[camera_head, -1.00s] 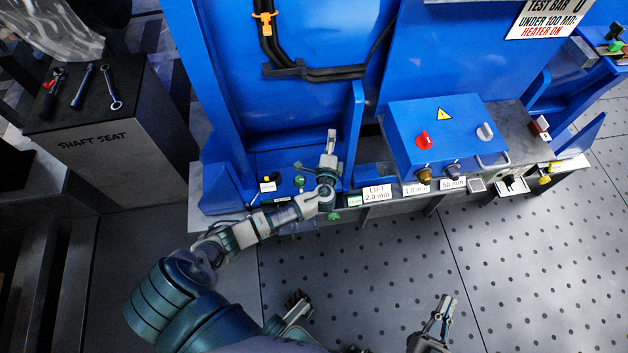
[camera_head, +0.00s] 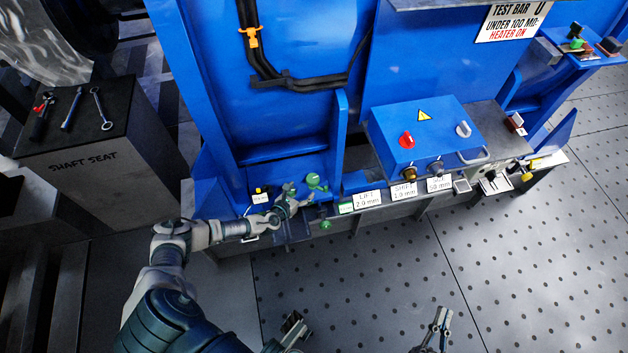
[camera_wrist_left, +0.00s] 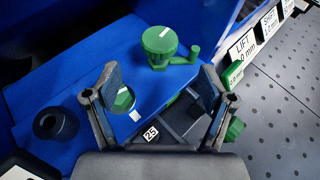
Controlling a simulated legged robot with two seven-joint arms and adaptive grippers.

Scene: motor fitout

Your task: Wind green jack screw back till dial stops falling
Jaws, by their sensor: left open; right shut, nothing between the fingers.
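A green crank-shaped screw head (camera_head: 317,182) with a white stripe on top stands on the blue base. It shows at the top middle of the left wrist view (camera_wrist_left: 160,42), its side knob pointing right. My left gripper (camera_head: 296,203) is open and empty just left of and in front of it, apart from it. In the left wrist view, the left finger (camera_wrist_left: 110,92) partly covers a smaller green round part (camera_wrist_left: 124,101) with a white mark. My right gripper (camera_head: 442,318) is shut and empty, low over the floor. I cannot make out a dial reading.
More green parts sit at the ledge's front edge (camera_head: 326,225). A black round part (camera_wrist_left: 55,124) is left of my left gripper. A label reading LIFT 2.0 mm (camera_head: 367,199) and a blue control box (camera_head: 425,135) are to the right. The perforated floor (camera_head: 380,280) is clear.

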